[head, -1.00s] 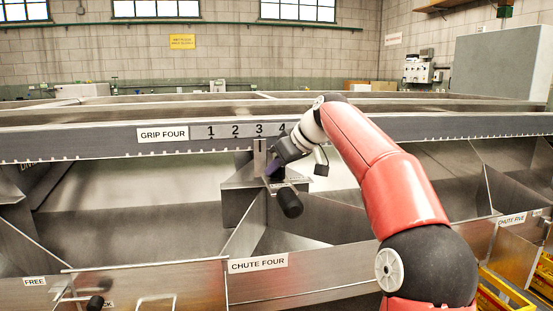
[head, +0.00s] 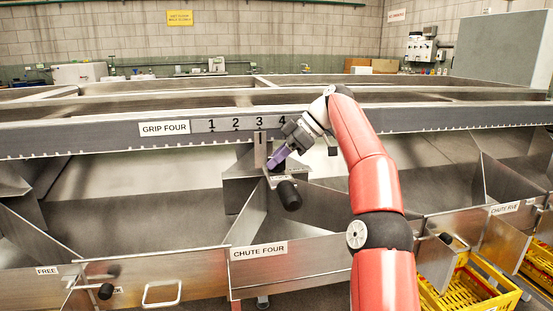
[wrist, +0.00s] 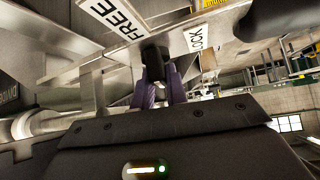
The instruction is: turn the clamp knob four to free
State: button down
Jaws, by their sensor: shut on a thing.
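My gripper (head: 274,162) is at the bracket under the scale of the GRIP FOUR rail, its purple fingers pointing down and left. In the wrist view the two fingers (wrist: 162,88) are shut on a small black knob (wrist: 154,56), the clamp knob. A FREE label (wrist: 117,18) is to the left of the knob and a LOCK label (wrist: 194,38) is to its right. I cannot tell which label the knob points to. In the head view the gripper hides the knob. A black handle (head: 289,195) sticks out from the bracket (head: 247,163) just below my fingers.
The rail (head: 90,140) with numbers 1 to 4 runs above the bracket. The CHUTE FOUR label (head: 258,250) is on the metal wall below. A lower black-ended lever (head: 105,291) by another FREE label is at left. Yellow crates (head: 465,290) stand at lower right.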

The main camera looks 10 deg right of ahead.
jog(key=shift+w+r+n, duration=0.1)
jog(key=shift+r+n, duration=0.1)
jog(key=shift+n, duration=0.2)
jog(key=shift+f+g, duration=0.35)
jog(key=shift+g, duration=0.05)
jog(key=c, duration=1.4)
grip_release()
jog(key=shift+r+t, duration=0.3)
jog(key=shift+r, duration=0.05)
jog(key=shift+m+t, duration=0.3)
jog(key=shift+m, duration=0.2)
